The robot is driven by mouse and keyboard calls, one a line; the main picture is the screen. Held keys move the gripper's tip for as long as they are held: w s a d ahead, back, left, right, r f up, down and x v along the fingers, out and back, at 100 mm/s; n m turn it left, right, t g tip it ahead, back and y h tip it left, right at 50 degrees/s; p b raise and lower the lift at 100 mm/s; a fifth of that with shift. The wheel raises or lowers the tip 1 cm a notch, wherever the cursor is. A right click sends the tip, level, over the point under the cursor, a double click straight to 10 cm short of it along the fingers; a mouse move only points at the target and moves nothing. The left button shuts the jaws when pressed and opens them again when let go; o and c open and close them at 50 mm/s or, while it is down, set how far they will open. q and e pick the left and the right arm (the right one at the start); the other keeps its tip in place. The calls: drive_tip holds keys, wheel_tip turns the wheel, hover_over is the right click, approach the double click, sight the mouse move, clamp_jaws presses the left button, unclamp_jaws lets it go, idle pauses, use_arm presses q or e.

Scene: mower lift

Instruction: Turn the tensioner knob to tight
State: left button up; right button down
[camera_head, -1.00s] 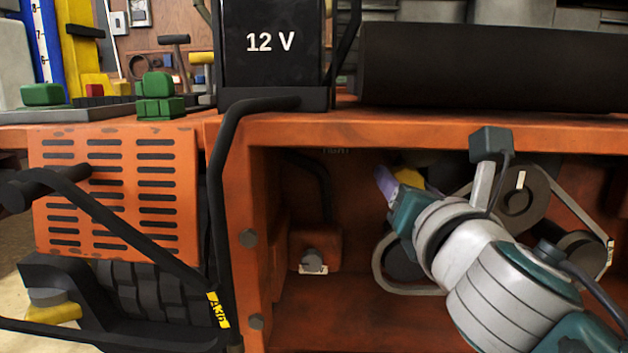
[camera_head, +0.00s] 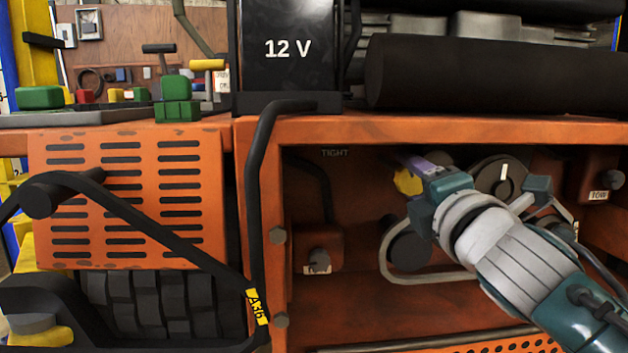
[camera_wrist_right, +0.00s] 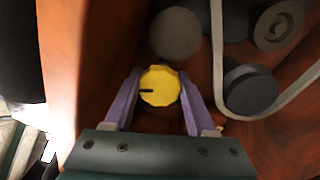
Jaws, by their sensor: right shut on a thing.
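The yellow tensioner knob (camera_head: 407,181) sits on the back wall inside the orange mower bay, and part of it is hidden behind my right gripper in the head view. In the right wrist view the knob (camera_wrist_right: 160,86) shows whole, with a dark mark line pointing left. My right gripper (camera_head: 425,170) reaches in from the lower right; its purple fingers stand on either side of the knob (camera_wrist_right: 160,100) and are shut on it. The word TIGHT (camera_head: 335,153) is printed on the back wall, up and left of the knob. My left gripper is not in view.
Dark pulleys (camera_head: 500,178) and a grey belt (camera_head: 430,277) lie close to the right of and below the knob. A small labelled box (camera_head: 318,250) stands at the left in the bay. A black bent bar (camera_head: 254,180) runs in front of the bay's left edge.

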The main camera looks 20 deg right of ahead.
drive_tip(key=m, duration=0.5)
drive_tip(key=shift+m+h, duration=0.3)
drive_tip(key=shift+m, duration=0.3)
drive_tip(key=shift+c, duration=1.1)
unclamp_jaws()
drive_tip(key=r+v, duration=0.1)
drive_tip(key=v, duration=0.9)
drive_tip(key=shift+f, duration=0.45)
